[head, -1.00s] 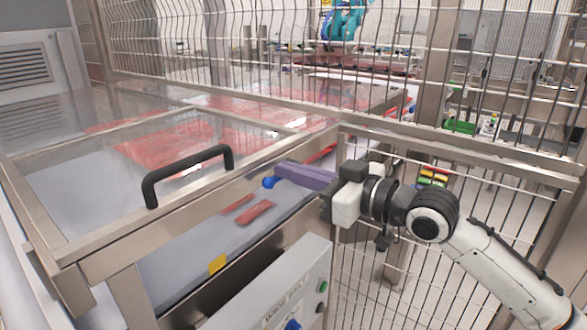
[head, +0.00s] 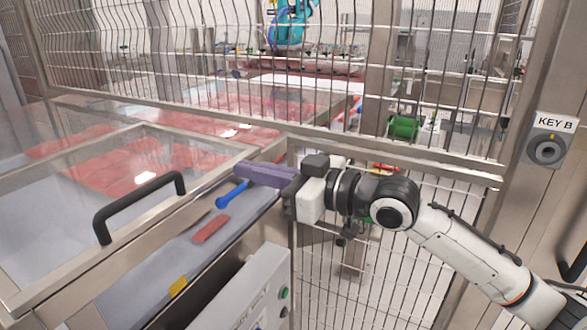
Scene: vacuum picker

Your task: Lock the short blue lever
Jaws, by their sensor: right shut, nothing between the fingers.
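The short blue lever (head: 232,194) sits beside the frame of the clear-lidded cabinet, left of centre. Its rounded end points down and to the left. Its upper end disappears behind the purple fingers of my right gripper (head: 243,169). The fingers are shut together and empty, and lie just above and to the right of the lever. I cannot tell whether they touch it. My left gripper is not in view.
A black handle (head: 140,204) rises from the clear lid at left. A grey control box (head: 248,292) stands below the lever. A wire fence (head: 400,140) closes off the back, with a KEY B lock (head: 546,150) on its post at right.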

